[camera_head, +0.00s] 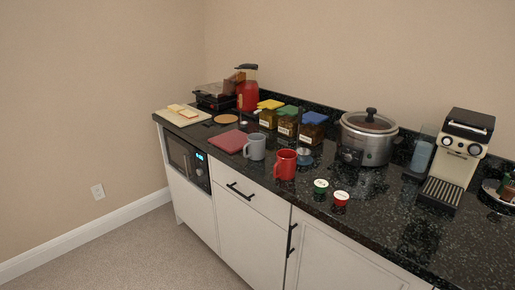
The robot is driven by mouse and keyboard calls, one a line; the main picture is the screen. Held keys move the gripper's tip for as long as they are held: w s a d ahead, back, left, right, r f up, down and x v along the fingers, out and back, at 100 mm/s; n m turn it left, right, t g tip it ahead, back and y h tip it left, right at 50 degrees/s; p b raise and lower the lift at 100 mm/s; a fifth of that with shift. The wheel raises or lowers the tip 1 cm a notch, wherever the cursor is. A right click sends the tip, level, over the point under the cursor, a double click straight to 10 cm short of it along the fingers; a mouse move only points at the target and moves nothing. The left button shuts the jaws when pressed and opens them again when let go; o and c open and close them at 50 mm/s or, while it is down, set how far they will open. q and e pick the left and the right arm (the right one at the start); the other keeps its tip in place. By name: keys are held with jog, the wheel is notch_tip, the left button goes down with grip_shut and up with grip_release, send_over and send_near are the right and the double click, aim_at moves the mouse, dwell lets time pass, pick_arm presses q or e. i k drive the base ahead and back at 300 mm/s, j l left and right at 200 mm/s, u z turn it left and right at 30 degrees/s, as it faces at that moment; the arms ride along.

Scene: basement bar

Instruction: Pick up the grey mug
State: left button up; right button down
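The grey mug (256,147) stands upright on the black speckled countertop (330,174), close to its front edge. Its handle points left in the picture. A red mug (285,165) stands just to its right and nearer to me. A red board or cloth (229,141) lies flat just to its left. Neither of my grippers shows in the head view.
Spice jars with coloured lids (287,120) stand behind the mugs. A slow cooker (367,137) and an espresso machine (458,157) stand to the right. Two coffee pods (341,198) lie near the front edge. The carpeted floor (128,250) before the cabinets is clear.

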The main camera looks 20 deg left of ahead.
aim_at(256, 144)
jog(key=i+j+u, duration=0.2)
jog(key=j, duration=0.25)
jog(key=i+j+u, duration=0.15)
jog(key=j, duration=0.3)
jog(key=i+j+u, duration=0.2)
jog(key=i+j, duration=0.15)
